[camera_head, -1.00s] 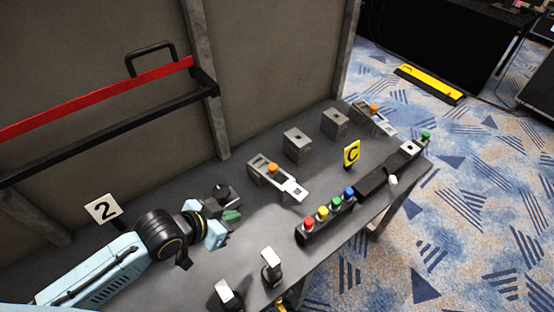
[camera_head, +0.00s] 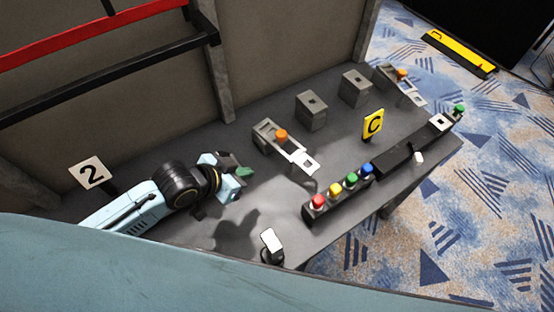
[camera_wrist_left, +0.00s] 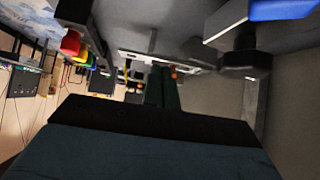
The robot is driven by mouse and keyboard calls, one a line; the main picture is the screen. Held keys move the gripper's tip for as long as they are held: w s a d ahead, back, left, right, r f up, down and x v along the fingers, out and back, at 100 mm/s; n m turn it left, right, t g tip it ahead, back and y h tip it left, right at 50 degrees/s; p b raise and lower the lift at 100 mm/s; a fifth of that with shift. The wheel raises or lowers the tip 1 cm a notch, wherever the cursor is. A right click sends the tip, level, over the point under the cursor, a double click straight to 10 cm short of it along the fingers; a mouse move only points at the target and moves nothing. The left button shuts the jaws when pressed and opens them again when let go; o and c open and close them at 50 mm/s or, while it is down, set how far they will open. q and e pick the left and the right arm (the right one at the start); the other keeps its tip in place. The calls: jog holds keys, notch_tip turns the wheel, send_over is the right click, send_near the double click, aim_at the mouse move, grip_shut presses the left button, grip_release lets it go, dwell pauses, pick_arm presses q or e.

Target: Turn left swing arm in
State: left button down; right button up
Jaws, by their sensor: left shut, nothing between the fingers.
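No part is labelled as the left swing arm. The nearer orange-knobbed bracket (camera_head: 281,135) has a pale metal arm (camera_head: 304,161) sticking out towards the front of the table, and may be it. A similar orange-knobbed bracket (camera_head: 401,74) sits farther right. My left gripper (camera_head: 244,173) is shut and empty, low over the table, left of the nearer bracket and apart from it. Its dark green fingers show together in the left wrist view (camera_wrist_left: 162,86). My right gripper is not in view.
A row of coloured buttons (camera_head: 343,187) lies along the front. A pale-topped upright part (camera_head: 271,243) stands near the front edge.

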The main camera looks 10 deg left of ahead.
pick_arm(q)
jog(key=b+x, duration=0.2)
jog(key=x, duration=0.8)
jog(key=shift+r, duration=0.1)
jog(key=shift+w+d+r, duration=0.1)
jog(key=shift+w+d, duration=0.25)
jog(key=shift+w, duration=0.15)
jog(key=shift+w+d+r, duration=0.1)
jog(key=shift+w+d, duration=0.25)
jog(key=shift+w, duration=0.2)
jog(key=shift+w+d, duration=0.35)
jog(key=shift+w, duration=0.1)
